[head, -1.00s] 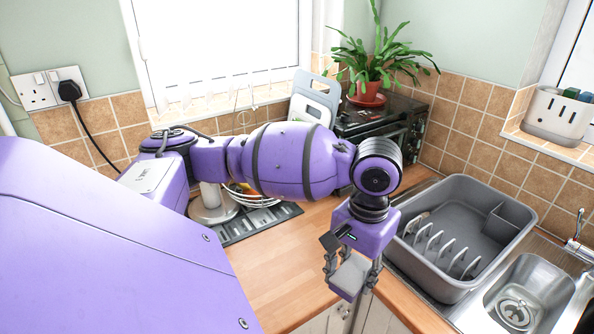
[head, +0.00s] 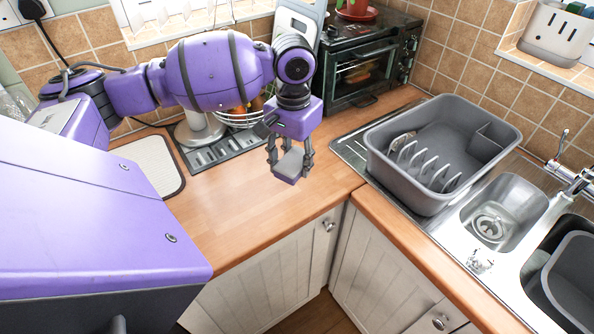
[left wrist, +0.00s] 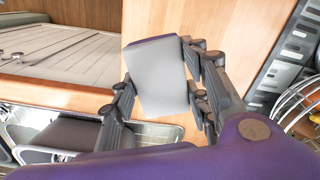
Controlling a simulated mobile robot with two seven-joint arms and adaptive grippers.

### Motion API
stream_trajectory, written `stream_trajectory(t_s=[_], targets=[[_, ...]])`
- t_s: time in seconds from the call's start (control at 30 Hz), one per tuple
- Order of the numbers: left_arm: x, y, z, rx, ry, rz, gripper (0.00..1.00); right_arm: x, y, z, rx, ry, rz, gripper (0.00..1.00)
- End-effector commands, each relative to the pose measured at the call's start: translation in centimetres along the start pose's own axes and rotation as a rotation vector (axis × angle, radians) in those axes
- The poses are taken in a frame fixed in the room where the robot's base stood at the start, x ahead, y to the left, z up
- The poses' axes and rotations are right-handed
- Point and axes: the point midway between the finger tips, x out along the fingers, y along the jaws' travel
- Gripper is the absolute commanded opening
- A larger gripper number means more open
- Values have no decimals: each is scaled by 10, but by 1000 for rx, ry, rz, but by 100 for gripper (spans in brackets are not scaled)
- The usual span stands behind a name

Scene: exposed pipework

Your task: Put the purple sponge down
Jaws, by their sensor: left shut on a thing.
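The purple sponge (head: 288,166) has a grey face and a purple layer. My left gripper (head: 290,158) is shut on it and holds it over the wooden worktop (head: 235,205), near the inner corner. The sponge also shows in the left wrist view (left wrist: 160,80), gripped between the dark fingers of my left gripper (left wrist: 165,98), with its grey face towards the camera. The sponge appears to be above the wood, but its exact height is hard to tell. My right gripper is not in view.
A grey dish rack tub (head: 435,195) stands on the steel sink drainer to the right. A sink (head: 497,205) lies beyond it. A small black oven (head: 365,65) stands at the back. The worktop front-left of the sponge is clear. White cupboards (head: 265,285) are below.

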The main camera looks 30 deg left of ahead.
Motion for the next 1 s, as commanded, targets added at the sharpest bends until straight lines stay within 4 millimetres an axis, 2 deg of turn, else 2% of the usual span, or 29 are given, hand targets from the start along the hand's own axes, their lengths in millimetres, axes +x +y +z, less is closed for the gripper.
stream_trajectory(t_s=[0.03, 0.1, 0.27, 0.47, 0.7, 1.0], targets=[[14, -4, -8, -3, -8, 0, 24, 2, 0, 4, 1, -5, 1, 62], [27, -9, -18, -2, -7, 1, 24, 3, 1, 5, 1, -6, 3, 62], [46, -16, -33, -1, -3, 0, 24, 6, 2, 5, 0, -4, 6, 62], [55, -20, -40, 0, -2, 0, 24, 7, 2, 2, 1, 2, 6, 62], [87, -22, -45, 1, -2, 0, 24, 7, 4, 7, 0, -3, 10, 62], [90, -22, -45, 1, 2, -1, 24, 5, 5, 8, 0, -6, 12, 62]])
